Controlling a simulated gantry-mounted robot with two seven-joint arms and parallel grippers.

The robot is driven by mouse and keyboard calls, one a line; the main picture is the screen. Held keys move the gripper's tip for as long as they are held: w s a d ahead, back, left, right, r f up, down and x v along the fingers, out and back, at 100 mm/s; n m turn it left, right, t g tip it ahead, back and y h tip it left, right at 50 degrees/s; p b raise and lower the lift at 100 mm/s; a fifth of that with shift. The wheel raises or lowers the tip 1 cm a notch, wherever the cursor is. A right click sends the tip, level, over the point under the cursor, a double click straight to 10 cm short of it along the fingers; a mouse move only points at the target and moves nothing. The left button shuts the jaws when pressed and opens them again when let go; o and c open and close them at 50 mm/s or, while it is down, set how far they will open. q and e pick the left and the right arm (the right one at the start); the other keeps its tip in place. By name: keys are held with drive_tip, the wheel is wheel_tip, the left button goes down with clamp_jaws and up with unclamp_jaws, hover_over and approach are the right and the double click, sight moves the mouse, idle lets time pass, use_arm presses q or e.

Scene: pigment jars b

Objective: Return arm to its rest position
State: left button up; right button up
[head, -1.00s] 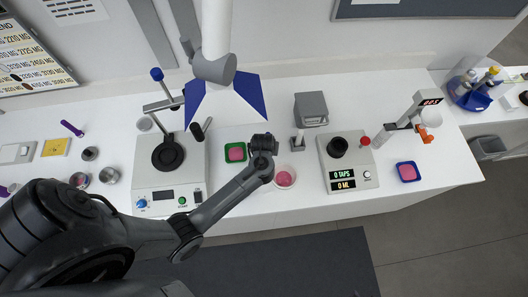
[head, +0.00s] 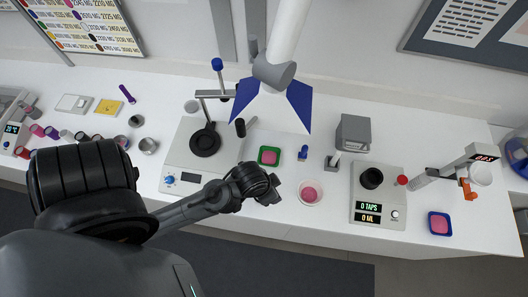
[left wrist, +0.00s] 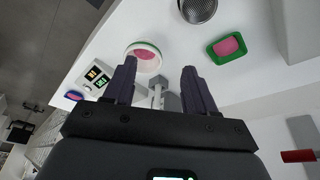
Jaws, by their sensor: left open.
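My left arm comes in from the lower left in the head view. Its gripper (head: 264,190) hangs near the bench's front edge, below the green tray (head: 269,165) and left of the white bowl (head: 311,203) of pink powder. In the left wrist view the gripper's two fingers (left wrist: 160,85) stand wide apart with nothing between them. The green tray with its pink pad (left wrist: 228,46) shows beyond the right finger, and the white bowl (left wrist: 151,70) shows near the left finger. My right gripper is not in view.
The white bench (head: 235,225) holds a stirrer plate (head: 178,165) behind my left forearm, and a tap-count scale (head: 394,190) with a black cup at the right. A blue vial (head: 302,153) and several small jars stand about. A blue-edged hood (head: 270,105) hangs over the bench.

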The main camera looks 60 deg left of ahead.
use_arm(q)
drive_tip(key=s+r, duration=0.1)
drive_tip(key=s+m, duration=0.1)
drive_tip(key=r, duration=0.1)
drive_tip(key=shift+s+d+r, duration=0.25)
drive_tip(key=shift+s+r, duration=0.1)
drive_tip(key=shift+s, duration=0.05)
wheel_tip(320, 180, up, 3)
drive_tip(key=p, duration=0.3)
drive_tip(key=shift+r, duration=0.2)
idle(0.4)
